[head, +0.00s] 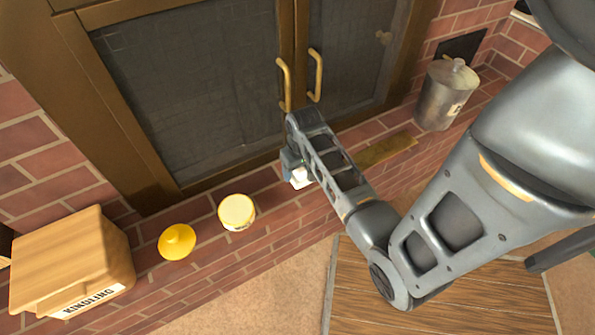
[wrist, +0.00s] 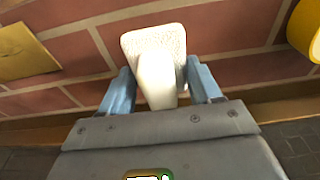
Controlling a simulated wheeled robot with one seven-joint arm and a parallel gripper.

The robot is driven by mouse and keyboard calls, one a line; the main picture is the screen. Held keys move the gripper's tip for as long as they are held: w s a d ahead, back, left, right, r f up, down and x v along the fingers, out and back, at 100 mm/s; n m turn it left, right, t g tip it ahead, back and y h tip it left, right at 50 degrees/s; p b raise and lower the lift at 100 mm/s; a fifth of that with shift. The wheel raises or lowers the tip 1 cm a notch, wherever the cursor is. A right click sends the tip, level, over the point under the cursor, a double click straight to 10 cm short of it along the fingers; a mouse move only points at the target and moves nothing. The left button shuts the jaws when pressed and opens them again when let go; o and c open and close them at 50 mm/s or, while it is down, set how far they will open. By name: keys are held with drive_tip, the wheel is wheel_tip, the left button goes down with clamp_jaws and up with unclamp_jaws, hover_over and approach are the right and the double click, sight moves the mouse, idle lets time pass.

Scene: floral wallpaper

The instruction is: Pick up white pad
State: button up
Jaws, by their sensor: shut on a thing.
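The white pad (wrist: 157,60) is a pale, speckled block between the two blue-grey fingers of my gripper (wrist: 160,90) in the wrist view. My gripper is shut on it. In the head view the pad (head: 300,177) shows as a small white piece at the end of my arm, over the brick ledge in front of the dark doors. My gripper (head: 293,166) is partly hidden there by my own arm. I cannot tell whether the pad touches the bricks.
Door handles (head: 284,84) stick out just behind my gripper.

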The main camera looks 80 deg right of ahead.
wheel_tip(320, 180, up, 3)
drive_tip(key=shift+f+p, duration=0.2)
drive_tip(key=shift+p, duration=0.2)
drive_tip(key=s+d+r+p, duration=0.2)
drive_tip(key=s+d+r, duration=0.3)
drive_tip(key=s, duration=0.5)
drive_tip(key=shift+s+d+r+p, duration=0.2)
drive_tip(key=shift+r+p, duration=0.1)
drive_tip(key=shift+r, duration=0.25)
drive_tip(key=o, duration=0.6)
drive_tip(key=c, duration=0.3)
drive_tip(key=shift+w, duration=0.1)
drive_tip(key=shift+c, duration=0.2)
drive_tip(key=shift+d+p, duration=0.1)
drive_tip(key=shift+p, duration=0.35)
